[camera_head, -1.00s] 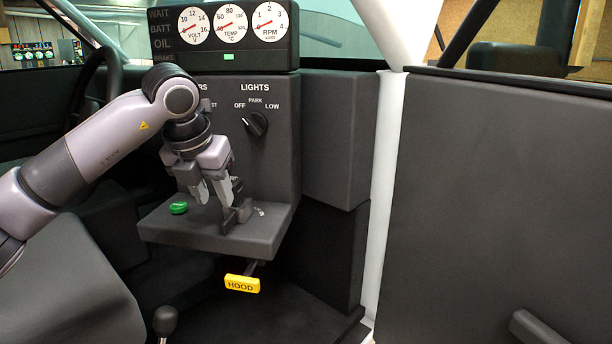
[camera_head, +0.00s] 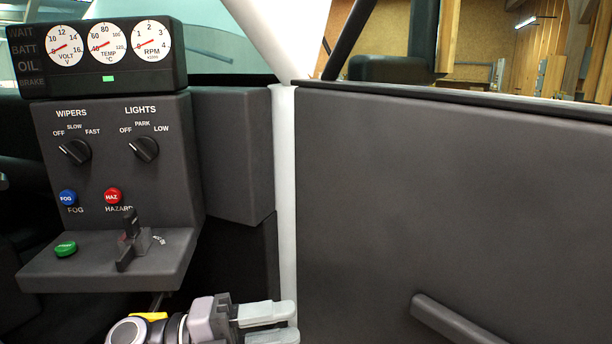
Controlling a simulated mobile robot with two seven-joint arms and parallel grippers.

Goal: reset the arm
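My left gripper (camera_head: 291,323) is low in the view, below and to the right of the control panel's shelf. Its two pale fingers point right, with a narrow gap between them and nothing held. It is apart from the panel and in front of the lower end of the white pillar. Part of my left arm's wrist (camera_head: 130,331) shows at the bottom edge. The rest of that arm is out of view. My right gripper is not in view.
The dark control panel (camera_head: 105,170) with knobs and buttons stands at left. Its shelf (camera_head: 90,275) carries a green button (camera_head: 66,249) and a lever (camera_head: 131,240). The yellow hood handle (camera_head: 150,317) is mostly hidden by my wrist. A door panel (camera_head: 450,200) fills the right.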

